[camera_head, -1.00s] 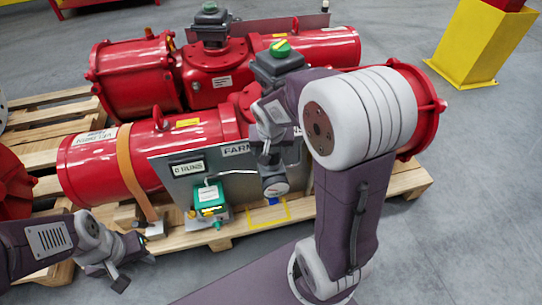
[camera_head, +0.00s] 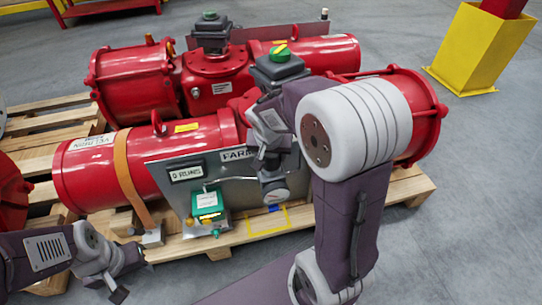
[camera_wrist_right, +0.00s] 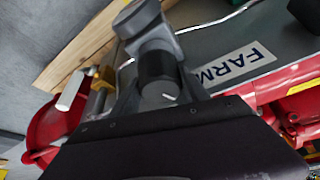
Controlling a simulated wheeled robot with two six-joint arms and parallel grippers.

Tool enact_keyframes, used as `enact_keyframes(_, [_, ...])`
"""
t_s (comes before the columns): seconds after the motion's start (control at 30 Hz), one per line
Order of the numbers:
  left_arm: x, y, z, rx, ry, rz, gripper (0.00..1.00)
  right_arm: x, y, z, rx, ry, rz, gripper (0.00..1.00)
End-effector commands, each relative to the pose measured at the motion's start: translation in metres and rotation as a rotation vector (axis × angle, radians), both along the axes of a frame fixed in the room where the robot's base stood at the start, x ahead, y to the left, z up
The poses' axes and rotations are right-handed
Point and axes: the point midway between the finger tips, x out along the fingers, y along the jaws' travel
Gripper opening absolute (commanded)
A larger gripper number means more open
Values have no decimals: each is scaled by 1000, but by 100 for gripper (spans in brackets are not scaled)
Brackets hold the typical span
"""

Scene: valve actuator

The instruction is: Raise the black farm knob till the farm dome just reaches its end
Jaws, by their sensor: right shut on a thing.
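The farm dome (camera_head: 280,51), green with a yellow mark, sits on a dark box on top of the front red actuator. The FARM panel (camera_head: 235,155) is a grey plate in front of that actuator. My right gripper (camera_head: 269,155) is at the panel's right part, above a round gauge (camera_head: 272,190). In the right wrist view, it is shut around the black farm knob (camera_wrist_right: 157,70), which is partly hidden. A grey round part (camera_wrist_right: 138,18) lies just beyond the knob. My left gripper (camera_head: 128,279) is open and empty at lower left, apart from the panel.
A green box (camera_head: 207,204) with yellow fittings stands before the panel under a "0 RUNS" display (camera_head: 186,174). A thin pale tube runs across the panel. Wooden pallets (camera_head: 409,187) carry the red actuators. A yellow post base (camera_head: 483,45) stands at back right; grey floor is clear nearby.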

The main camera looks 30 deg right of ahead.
Motion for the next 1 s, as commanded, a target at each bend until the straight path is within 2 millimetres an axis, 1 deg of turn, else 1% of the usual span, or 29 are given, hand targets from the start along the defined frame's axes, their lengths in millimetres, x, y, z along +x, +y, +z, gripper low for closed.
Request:
enact_keyframes(0.13, [0,0,1,0,0,0,36,0,0,0,1,2,0,13])
enact_keyframes(0.17, [0,0,1,0,0,0,36,0,0,0,1,2,0,59])
enact_keyframes(0.2, [0,0,1,0,0,0,36,0,0,0,1,2,0,70])
enact_keyframes(0.23, [0,0,1,0,0,0,36,0,0,0,1,2,0,75])
enact_keyframes(0.47, [0,0,1,0,0,0,36,0,0,0,1,2,1,75])
enact_keyframes(0.57, [0,0,5,0,0,0,36,-1,1,5,1,1,1,75])
enact_keyframes(0.67, [0,0,20,0,0,0,36,-6,4,25,1,-1,3,75])
enact_keyframes(0.8, [0,0,43,0,0,0,36,-16,11,57,1,-2,3,75])
enact_keyframes(0.9, [0,0,53,0,0,0,36,-23,15,73,1,-1,3,75])
enact_keyframes(1.0, [0,0,59,0,0,0,36,-27,18,82,2,0,2,75])
